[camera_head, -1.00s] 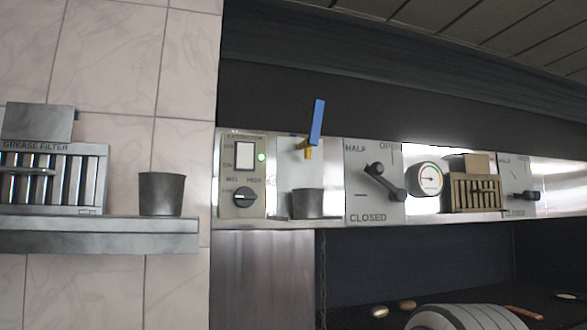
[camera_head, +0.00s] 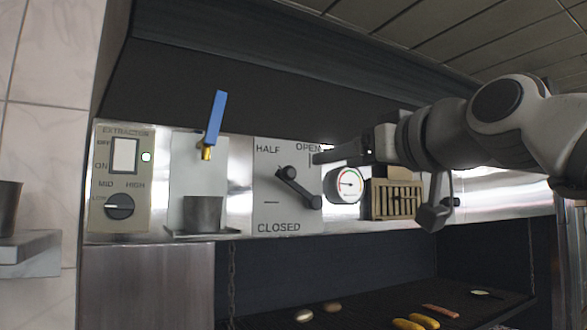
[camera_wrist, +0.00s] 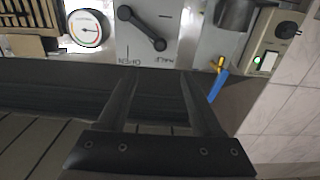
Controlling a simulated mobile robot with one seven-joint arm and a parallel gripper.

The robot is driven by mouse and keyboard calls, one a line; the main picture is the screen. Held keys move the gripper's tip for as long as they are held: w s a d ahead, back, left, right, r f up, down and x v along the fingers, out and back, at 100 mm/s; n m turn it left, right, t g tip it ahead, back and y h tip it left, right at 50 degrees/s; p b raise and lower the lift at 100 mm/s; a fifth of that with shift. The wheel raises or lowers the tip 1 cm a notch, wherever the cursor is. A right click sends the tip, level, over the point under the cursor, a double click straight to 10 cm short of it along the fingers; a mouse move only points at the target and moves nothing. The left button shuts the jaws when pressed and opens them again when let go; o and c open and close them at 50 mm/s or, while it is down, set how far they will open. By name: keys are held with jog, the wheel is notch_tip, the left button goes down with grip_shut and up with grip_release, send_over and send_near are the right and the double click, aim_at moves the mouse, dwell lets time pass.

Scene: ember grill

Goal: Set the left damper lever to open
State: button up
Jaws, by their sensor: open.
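The left damper plate (camera_head: 265,185) is pale grey with HALF, OPEN and CLOSED lettering. The lever also shows, upside down, in the wrist view (camera_wrist: 141,28). My gripper (camera_head: 318,157) is in front of the hood panel, reaching in from the right, with fingertips near the plate's upper right. In the wrist view my gripper (camera_wrist: 159,76) has its two fingers apart and nothing between them. The lever lies beyond the fingertips, apart from them.
A round gauge (camera_head: 345,185) and a slatted box (camera_head: 396,200) sit right of the plate. A blue-handled tap (camera_head: 215,118) over a metal cup (camera_head: 202,213) and an extractor switch panel (camera_head: 121,180) are to the left. Below is a dark grill with food on it.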

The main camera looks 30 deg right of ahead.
aim_at(292, 171)
jog(key=w+p, duration=0.1)
jog(key=w, duration=0.4)
jog(key=w+p, duration=0.1)
jog(key=w, duration=0.3)
jog(key=w+p, duration=0.1)
jog(key=w, duration=0.4)
jog(key=shift+w+a, duration=0.25)
jog(key=shift+w, duration=0.05)
grip_shut()
dwell(0.7)
